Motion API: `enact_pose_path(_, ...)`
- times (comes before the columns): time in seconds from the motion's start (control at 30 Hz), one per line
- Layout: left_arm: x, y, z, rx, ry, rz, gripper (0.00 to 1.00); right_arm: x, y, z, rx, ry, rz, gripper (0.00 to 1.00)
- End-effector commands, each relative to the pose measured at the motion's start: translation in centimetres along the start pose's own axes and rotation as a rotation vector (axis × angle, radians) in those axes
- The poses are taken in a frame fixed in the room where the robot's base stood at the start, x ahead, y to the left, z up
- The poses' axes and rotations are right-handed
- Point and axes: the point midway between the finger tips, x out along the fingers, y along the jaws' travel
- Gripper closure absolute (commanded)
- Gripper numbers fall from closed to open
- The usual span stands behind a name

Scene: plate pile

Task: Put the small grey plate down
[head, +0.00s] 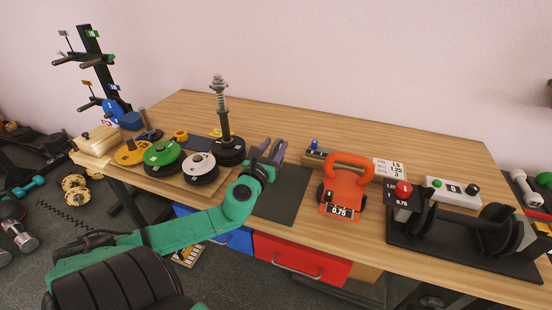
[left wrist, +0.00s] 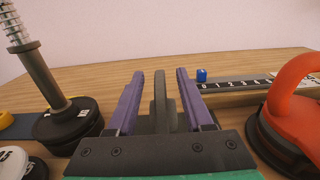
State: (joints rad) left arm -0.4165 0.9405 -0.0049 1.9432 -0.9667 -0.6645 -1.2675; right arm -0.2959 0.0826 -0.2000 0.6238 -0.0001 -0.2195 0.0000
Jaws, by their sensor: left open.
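The small grey plate (left wrist: 160,100) stands on edge between the purple fingers of my left gripper (left wrist: 160,76) in the left wrist view, with a gap on each side. The gripper is open around it. What the plate rests on is hidden by the gripper body. In the head view my left gripper (head: 271,150) is low over the table, at the back of the dark mat (head: 283,205); I cannot make out the plate clearly there. My right gripper is not in view.
Left of the gripper stands a spring-topped post (head: 223,115) with black plates (head: 229,150). Green (head: 163,158), yellow (head: 132,152) and white-faced (head: 199,166) plates lie farther left. An orange kettlebell-like weight (head: 345,182) stands to the right. The table's back (head: 290,118) is clear.

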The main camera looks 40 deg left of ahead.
Motion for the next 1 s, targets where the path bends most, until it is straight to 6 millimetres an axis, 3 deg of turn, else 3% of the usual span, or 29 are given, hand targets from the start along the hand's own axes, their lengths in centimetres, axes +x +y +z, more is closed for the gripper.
enact_pose_path(0.1,1.19,0.01,0.03,-0.001,0.0,0.0,0.49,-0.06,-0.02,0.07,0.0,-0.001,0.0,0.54)
enact_pose_path(0.3,1.3,-0.02,-0.1,-0.001,0.002,-0.001,0.49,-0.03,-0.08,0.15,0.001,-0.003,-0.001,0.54)
enact_pose_path(0.33,1.29,-0.02,-0.09,-0.001,0.002,-0.001,0.53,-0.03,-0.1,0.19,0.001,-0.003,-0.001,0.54)
enact_pose_path(0.4,1.28,-0.02,-0.09,-0.001,0.002,-0.001,0.79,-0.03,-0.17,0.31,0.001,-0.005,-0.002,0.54)
enact_pose_path(0.47,1.27,-0.02,-0.09,-0.001,0.002,-0.001,1.0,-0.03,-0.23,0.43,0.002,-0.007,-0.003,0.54)
enact_pose_path(1.0,1.26,-0.01,-0.06,-0.001,0.001,0.0,1.0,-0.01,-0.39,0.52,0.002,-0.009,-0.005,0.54)
